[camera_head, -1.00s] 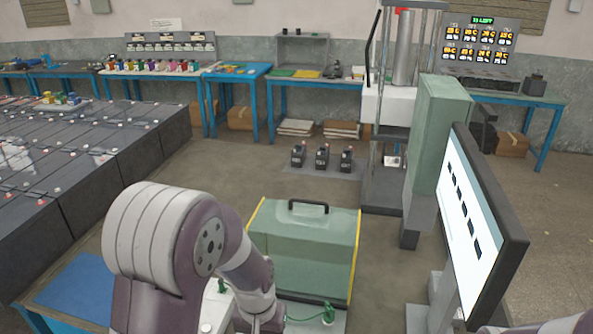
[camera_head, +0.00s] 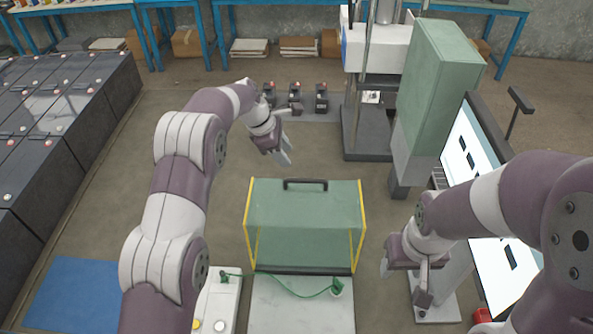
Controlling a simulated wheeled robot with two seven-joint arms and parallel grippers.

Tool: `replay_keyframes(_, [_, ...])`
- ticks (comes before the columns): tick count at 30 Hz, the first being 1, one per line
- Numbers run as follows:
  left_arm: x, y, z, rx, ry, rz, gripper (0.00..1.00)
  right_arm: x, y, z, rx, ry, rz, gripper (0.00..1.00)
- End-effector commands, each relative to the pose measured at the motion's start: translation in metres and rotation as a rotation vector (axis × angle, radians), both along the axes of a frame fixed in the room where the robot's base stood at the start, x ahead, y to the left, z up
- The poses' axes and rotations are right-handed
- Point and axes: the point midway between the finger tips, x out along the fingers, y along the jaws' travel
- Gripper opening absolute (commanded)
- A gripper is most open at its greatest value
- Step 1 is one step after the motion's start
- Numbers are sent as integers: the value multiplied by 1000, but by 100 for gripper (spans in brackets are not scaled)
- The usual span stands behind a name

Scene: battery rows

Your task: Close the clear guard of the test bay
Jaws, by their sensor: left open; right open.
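The test bay's clear, green-tinted guard (camera_head: 303,207) stands in the middle, in front of me, with yellow side edges. A black handle (camera_head: 305,184) is at its top far edge, and a dark bar (camera_head: 303,270) runs along its near bottom edge. I cannot tell for sure whether the guard is open. My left gripper (camera_head: 286,156) is open and empty, beyond the guard and a little left of the handle, apart from it. My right gripper (camera_head: 404,279) is open and empty, to the right of the guard's near end, apart from it.
A pale base plate (camera_head: 300,312) with a green cable (camera_head: 303,290) lies before the guard. A control box (camera_head: 216,302) with buttons is left of it. A screen (camera_head: 467,155) and green cabinet (camera_head: 437,95) stand right. Floor left of the guard is clear.

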Motion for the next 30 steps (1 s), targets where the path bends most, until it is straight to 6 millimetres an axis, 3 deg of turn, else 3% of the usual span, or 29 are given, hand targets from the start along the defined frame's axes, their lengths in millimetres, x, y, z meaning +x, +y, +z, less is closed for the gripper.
replay_keyframes(3, [2,-7,-27,1,3,1,42,0,0,-22,0,0,0,55])
replay_keyframes(7, [6,-18,-52,2,3,0,42,0,0,-24,0,0,0,55])
replay_keyframes(9, [8,-25,-59,3,5,0,42,0,0,-5,0,0,0,55])
replay_keyframes(15, [15,-40,-96,2,2,0,42,0,0,10,0,0,0,55])
replay_keyframes(21, [17,-45,-112,2,0,0,42,0,0,13,0,0,0,55])
replay_keyframes(28, [17,-46,-114,2,0,0,42,0,0,12,0,0,0,55])
replay_keyframes(29, [17,-46,-114,2,0,-1,39,0,0,12,0,0,0,55])
replay_keyframes(30, [17,-46,-114,2,0,0,26,0,0,12,0,0,0,55])
